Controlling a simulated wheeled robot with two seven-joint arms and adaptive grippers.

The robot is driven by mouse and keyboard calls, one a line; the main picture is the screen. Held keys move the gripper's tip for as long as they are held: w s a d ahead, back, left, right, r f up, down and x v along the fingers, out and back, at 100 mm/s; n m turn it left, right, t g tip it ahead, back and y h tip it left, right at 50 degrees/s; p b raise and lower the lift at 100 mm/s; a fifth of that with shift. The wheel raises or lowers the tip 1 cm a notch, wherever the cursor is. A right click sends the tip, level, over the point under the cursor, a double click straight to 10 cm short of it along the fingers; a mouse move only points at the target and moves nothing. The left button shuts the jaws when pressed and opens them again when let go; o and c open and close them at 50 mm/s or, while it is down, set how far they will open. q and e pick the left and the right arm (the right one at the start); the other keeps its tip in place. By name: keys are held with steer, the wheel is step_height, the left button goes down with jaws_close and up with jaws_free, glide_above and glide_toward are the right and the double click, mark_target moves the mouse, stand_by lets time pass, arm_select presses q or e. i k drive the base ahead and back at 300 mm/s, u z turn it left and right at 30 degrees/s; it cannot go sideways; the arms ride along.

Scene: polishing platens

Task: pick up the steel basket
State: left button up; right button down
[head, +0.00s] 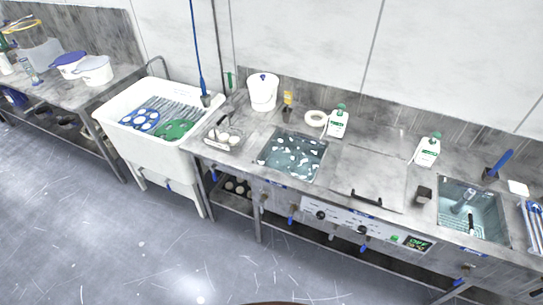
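A small steel wire basket (222,139) sits on the left end of the steel counter, just left of the water-filled basin. It holds a few round whitish pieces, and a dark handle rises at its upper left. Neither of my grippers shows in the head view.
A square basin (292,155) with pale pieces in water is right of the basket. A white sink (145,148) with blue and green discs stands left. A white bucket (262,92) and white bottles (338,122) line the counter's back. The floor (150,250) in front is clear.

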mark_target(224, 146)
steer(key=u, duration=0.15)
steer(key=i, duration=1.15)
